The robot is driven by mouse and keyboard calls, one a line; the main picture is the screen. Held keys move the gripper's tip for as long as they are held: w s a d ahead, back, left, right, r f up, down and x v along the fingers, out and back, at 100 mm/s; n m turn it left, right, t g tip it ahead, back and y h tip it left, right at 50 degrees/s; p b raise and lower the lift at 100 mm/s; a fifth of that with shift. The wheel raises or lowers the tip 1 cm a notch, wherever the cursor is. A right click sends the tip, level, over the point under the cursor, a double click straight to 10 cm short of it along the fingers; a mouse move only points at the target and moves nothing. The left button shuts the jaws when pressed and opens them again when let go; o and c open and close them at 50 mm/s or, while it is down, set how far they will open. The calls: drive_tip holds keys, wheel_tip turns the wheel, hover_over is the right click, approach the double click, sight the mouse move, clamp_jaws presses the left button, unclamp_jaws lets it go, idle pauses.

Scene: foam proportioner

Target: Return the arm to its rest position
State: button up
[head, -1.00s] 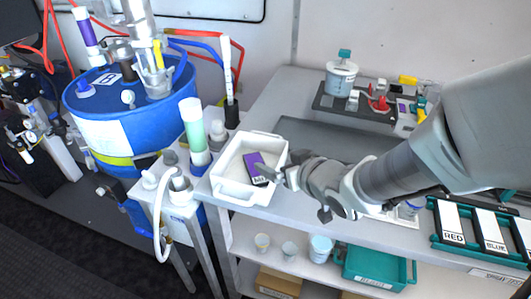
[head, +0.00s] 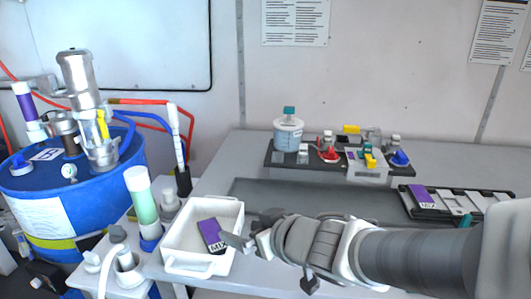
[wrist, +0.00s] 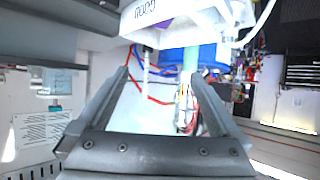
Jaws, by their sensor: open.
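My arm reaches in from the lower right of the head view. My gripper (head: 238,242) is at the right side of a white tray (head: 185,266), its tip overlapping the tray's right wall in the picture. A purple card labelled MIX (head: 211,234) leans inside the tray, just left of the gripper tip. I cannot tell from the head view whether they touch. In the wrist view, my gripper (wrist: 165,85) has its fingers spread with nothing between them. Part of the white tray (wrist: 180,18) shows at the top, beyond the fingers.
A blue drum (head: 75,195) with pumps and hoses stands at the left. A green-filled tube (head: 142,196) stands left of the tray. A rack with a lidded pot (head: 288,134) is at the back, and a black card holder (head: 450,202) at the right. The dark mat (head: 330,200) is mostly bare.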

drive_tip(key=d+r+m+t+h+p, duration=0.1)
drive_tip(key=d+r+m+h+p, duration=0.2)
drive_tip(key=d, duration=0.5)
drive_tip(key=d+r+m+h+p, duration=0.1)
drive_tip(key=d+r+m+h, duration=0.2)
drive_tip(key=d, duration=0.5)
drive_tip(key=s+d+r+m+g+h+p, duration=0.1)
drive_tip(key=s+d+g, duration=0.1)
drive_tip(key=s, duration=0.4)
drive_tip(key=s+d+r+m+g+h+p, duration=0.1)
drive_tip(key=s+d+g, duration=0.1)
drive_tip(key=s, duration=0.5)
drive_tip(key=shift+s+r+g, duration=0.15)
drive_tip(key=shift+r+g, duration=0.05)
drive_tip(key=shift+g, duration=0.1)
drive_tip(key=shift+d, duration=0.1)
